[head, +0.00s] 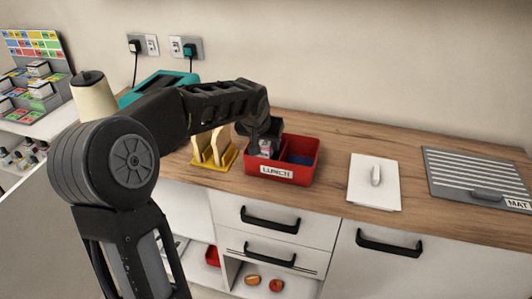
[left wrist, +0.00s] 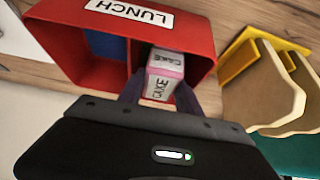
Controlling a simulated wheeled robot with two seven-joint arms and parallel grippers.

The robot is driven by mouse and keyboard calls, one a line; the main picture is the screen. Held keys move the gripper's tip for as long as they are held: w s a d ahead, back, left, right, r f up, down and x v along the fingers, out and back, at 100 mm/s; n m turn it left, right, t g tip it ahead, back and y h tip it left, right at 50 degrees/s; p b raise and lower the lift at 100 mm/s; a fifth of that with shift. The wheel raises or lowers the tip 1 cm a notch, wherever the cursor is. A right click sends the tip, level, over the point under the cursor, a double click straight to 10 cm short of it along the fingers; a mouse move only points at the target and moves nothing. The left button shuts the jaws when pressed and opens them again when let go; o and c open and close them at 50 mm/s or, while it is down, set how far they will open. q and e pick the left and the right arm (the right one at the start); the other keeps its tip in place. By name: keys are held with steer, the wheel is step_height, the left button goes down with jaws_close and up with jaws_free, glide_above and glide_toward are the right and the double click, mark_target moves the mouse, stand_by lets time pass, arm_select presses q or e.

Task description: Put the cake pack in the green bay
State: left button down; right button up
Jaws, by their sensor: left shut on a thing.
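The cake pack (left wrist: 165,62), a small white and pink box lettered CAKE, is between the fingers of my left gripper (left wrist: 158,94), which is shut on it. In the head view the pack (head: 266,148) shows as a pale patch under my left gripper (head: 264,138). It is at the left compartment of the red LUNCH box (head: 289,178), partly within its walls; I cannot tell whether it touches the floor. The other compartment has a blue floor (head: 300,158). No green floor shows; the pack and gripper hide much of the left compartment. My right gripper is out of view.
A yellow rack (head: 218,163) with wooden boards stands close left of the box. A teal appliance (head: 158,87) is behind my left arm. A white board (head: 374,183) and a grey ribbed mat (head: 478,177) lie to the right. Bare counter separates box and white board.

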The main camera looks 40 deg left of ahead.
mark_target(266, 153)
arm_select(q)
steer(key=shift+f, duration=1.85)
steer(key=shift+f, duration=0.1)
steer(key=shift+f+b, duration=0.15)
steer(key=shift+b, duration=0.2)
steer(key=c, duration=1.1)
jaws_free()
steer(key=shift+r+p, duration=0.35)
steer(key=v, duration=1.2)
steer(key=shift+f, duration=0.1)
